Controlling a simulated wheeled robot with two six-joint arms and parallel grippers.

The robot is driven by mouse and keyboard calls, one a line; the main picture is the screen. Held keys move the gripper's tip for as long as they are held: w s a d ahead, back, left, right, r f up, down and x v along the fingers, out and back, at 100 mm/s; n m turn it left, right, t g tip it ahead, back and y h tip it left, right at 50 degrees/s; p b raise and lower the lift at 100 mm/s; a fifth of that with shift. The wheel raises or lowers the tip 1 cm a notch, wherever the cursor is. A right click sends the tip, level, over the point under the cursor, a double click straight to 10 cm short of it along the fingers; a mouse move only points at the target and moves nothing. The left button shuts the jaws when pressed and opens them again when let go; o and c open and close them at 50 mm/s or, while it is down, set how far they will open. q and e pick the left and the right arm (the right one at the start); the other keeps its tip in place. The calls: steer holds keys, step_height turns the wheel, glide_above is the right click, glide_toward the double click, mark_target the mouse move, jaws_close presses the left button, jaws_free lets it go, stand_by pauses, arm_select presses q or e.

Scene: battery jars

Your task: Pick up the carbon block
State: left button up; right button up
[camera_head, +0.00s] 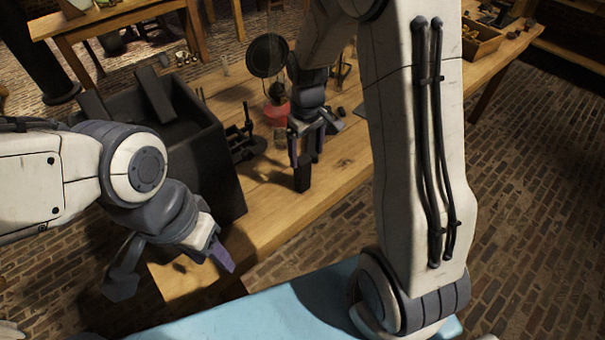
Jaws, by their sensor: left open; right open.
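A dark upright block (302,178), which looks like the carbon block, stands on the wooden table below my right gripper (306,160). The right gripper points down, open, with its fingers around or just in front of the block's top. I cannot tell whether they touch it. My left gripper (219,256) is open and empty near the table's front left corner, below the black box. Part of it is hidden by its own wrist.
A large black box (212,165) with dark slabs stands on the table at left. A dark metal device (245,142) and a red lamp-like object (276,108) stand behind the block. A wooden tray (482,40) lies at far right. The table is bare right of the block.

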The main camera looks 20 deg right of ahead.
mark_target(303, 168)
steer(key=shift+w+a+f+p, duration=0.15)
steer(key=shift+a+f, duration=0.1)
steer(key=shift+f, duration=1.25)
steer(key=shift+s+a+f+p, duration=0.1)
steer(key=shift+a+f+p, duration=0.1)
steer(key=shift+f, duration=1.3)
steer(key=shift+w, duration=0.1)
jaws_close()
